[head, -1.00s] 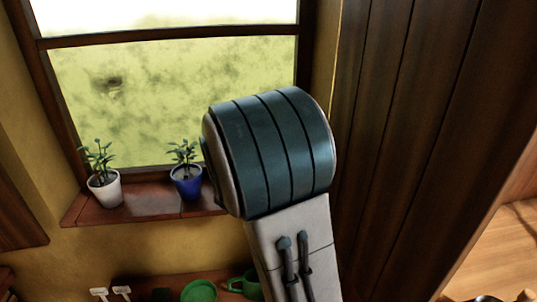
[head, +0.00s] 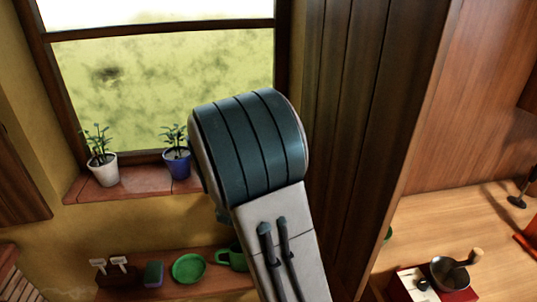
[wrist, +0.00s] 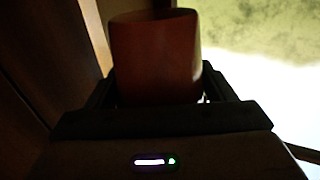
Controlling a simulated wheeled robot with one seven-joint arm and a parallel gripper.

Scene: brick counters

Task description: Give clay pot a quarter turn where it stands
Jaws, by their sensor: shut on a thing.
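In the wrist view the clay pot (wrist: 153,55) is a dark reddish-brown vessel, dim in the low light. It stands upright in the picture between the two fingers of my gripper (wrist: 155,90), which is shut on it. The lower part of the pot is hidden behind the gripper body. What the pot rests on does not show. In the head view my arm covers this place, and neither the pot nor the gripper shows.
A white potted plant (head: 103,168) and a blue potted plant (head: 177,162) stand on the window sill (head: 128,185). A lower shelf holds a green plate (head: 188,268) and a green cup (head: 232,258). A counter (head: 430,215) with a pan (head: 453,275) is at right.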

